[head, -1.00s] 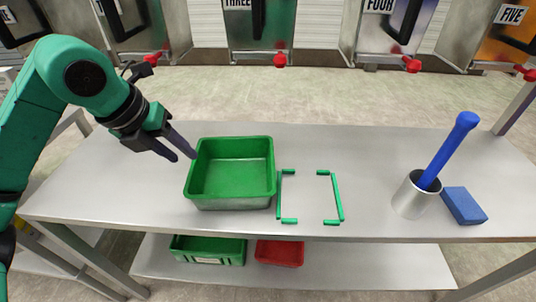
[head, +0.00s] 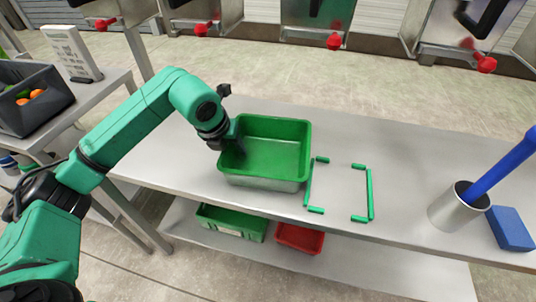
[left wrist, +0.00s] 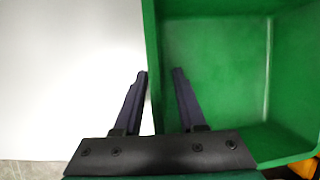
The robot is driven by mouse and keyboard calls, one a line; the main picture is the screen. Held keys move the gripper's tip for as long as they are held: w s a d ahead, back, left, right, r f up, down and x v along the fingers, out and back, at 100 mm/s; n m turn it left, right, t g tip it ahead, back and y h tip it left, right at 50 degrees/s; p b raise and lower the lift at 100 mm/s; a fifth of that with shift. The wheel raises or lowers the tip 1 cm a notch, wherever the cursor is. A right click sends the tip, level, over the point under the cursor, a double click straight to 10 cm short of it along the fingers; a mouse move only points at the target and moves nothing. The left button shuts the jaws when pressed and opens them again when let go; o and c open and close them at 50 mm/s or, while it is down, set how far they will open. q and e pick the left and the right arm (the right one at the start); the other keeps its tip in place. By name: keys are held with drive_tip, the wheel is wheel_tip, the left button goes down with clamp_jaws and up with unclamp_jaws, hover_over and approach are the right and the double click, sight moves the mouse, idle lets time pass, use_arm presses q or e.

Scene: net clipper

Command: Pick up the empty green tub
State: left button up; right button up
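The empty green tub (head: 280,157) stands upright on the grey table, left of the green corner marks (head: 371,190). Its inside is bare, and its lower outer wall looks grey. My left gripper (head: 234,150) is at the tub's left wall. In the left wrist view, the left gripper (left wrist: 161,75) straddles the wall of the tub (left wrist: 225,65), with one finger outside and one inside. The fingers are apart, with a gap visible between the inner finger and the wall. In the head view the fingertips are partly hidden. My right gripper is in neither view.
A metal cup (head: 457,207) with a blue-handled tool (head: 505,165) and a blue block (head: 510,229) stand at the right. A green crate (head: 232,222) and a red crate (head: 299,238) sit on the lower shelf. A dark crate (head: 35,105) stands on a side table.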

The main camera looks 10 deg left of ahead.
use_arm(q)
clamp_jaws()
idle(1.4)
